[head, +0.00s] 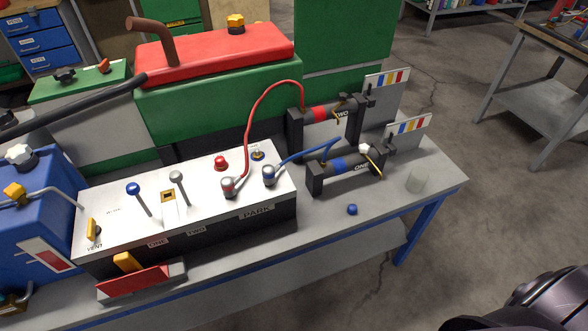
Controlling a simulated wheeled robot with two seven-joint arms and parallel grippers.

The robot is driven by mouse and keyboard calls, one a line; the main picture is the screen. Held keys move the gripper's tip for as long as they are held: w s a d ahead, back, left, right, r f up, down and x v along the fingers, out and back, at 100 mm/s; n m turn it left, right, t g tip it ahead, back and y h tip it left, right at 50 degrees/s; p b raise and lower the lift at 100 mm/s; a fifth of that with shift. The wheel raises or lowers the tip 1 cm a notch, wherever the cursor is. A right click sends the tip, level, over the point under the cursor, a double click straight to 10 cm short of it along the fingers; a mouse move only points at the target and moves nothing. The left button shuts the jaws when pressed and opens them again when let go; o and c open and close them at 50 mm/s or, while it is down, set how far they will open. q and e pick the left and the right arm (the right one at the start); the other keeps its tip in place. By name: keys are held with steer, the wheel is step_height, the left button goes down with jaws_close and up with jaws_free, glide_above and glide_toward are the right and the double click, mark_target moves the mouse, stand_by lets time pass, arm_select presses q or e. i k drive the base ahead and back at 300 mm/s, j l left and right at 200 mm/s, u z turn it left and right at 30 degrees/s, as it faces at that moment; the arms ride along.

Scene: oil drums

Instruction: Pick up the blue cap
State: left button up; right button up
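A small blue cap (352,209) sits on the grey workbench (330,235), in front of the device with the blue band marked ONE (340,164). It stands apart from the things around it and nothing covers it. Neither gripper's fingers show in the head view. A dark, glossy part of my own body shows at the bottom right corner, well away from the cap.
A white-topped box (205,180) with levers and hose plugs stands left of the cap. Red (246,120) and blue (303,153) hoses arch behind. Bench space around the cap is clear.

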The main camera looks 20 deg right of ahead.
mark_target(352, 209)
steer(key=z, duration=1.15)
